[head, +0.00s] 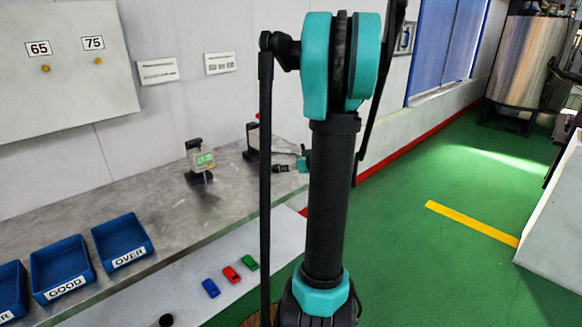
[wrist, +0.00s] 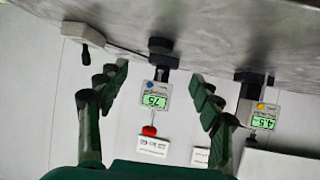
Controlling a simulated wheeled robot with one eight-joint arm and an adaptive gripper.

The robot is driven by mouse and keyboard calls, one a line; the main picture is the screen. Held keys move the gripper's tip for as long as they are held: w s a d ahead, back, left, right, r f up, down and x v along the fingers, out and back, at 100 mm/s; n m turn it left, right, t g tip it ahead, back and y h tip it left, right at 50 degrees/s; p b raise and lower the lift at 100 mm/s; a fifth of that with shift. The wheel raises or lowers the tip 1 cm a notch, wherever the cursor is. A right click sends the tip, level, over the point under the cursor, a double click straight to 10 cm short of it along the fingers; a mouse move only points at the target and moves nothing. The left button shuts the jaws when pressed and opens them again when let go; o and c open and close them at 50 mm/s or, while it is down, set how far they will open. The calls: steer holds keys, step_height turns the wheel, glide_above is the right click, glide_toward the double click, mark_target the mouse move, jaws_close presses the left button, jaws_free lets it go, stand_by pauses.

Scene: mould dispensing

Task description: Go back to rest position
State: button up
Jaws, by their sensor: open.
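My gripper is mostly hidden behind my arm in the head view; a small teal and black part of it (head: 290,165) shows left of the arm, over the far end of the grey bench (head: 170,215). In the wrist view my gripper (wrist: 160,98) has its two dark green fingers wide apart, with nothing held between them. A gauge with a lit green display (wrist: 155,98) shows between the fingers, beyond them. A second gauge (wrist: 258,115) is to the right of the right finger. The wrist picture looks upside down, with the bench at the top.
Blue trays stand on the bench, including GOOD (head: 62,268) and OVER (head: 123,241). Blue (head: 210,288), red (head: 231,274) and green (head: 249,262) pieces lie on a white surface. A digital gauge (head: 201,160) stands on the bench. Green floor (head: 430,270) is open at right.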

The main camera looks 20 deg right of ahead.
stand_by(0.4)
steer(key=s+a, duration=0.2)
steer(key=a, duration=0.1)
steer(key=s+a+f+g, duration=0.1)
steer(key=s+a, duration=0.1)
steer(key=a, duration=0.2)
steer(key=s+a+f+g+y, duration=0.1)
steer(key=s+a, duration=0.1)
steer(key=a, duration=0.1)
steer(key=shift+a+f, duration=0.15)
steer(key=s+a, duration=0.1)
steer(key=s, duration=0.1)
steer(key=s+a+f+g, duration=0.1)
steer(key=s+a, duration=0.1)
steer(key=s+a+f+g, duration=0.1)
steer(key=s+a, duration=0.1)
steer(key=shift+s+a+f, duration=0.15)
steer(key=shift+s+f, duration=0.05)
steer(key=shift+s, duration=0.05)
steer(key=s+a+f+m+g+h, duration=0.1)
steer(key=s+f+g, duration=0.1)
steer(key=s, duration=0.5)
steer(key=s+a+f+g+h, duration=0.1)
steer(key=s+a+f+h, duration=0.1)
steer(key=s, duration=0.6)
steer(key=shift+s+f+m+g, duration=0.2)
steer(key=shift+f+m+g, duration=0.2)
steer(key=shift+f, duration=0.35)
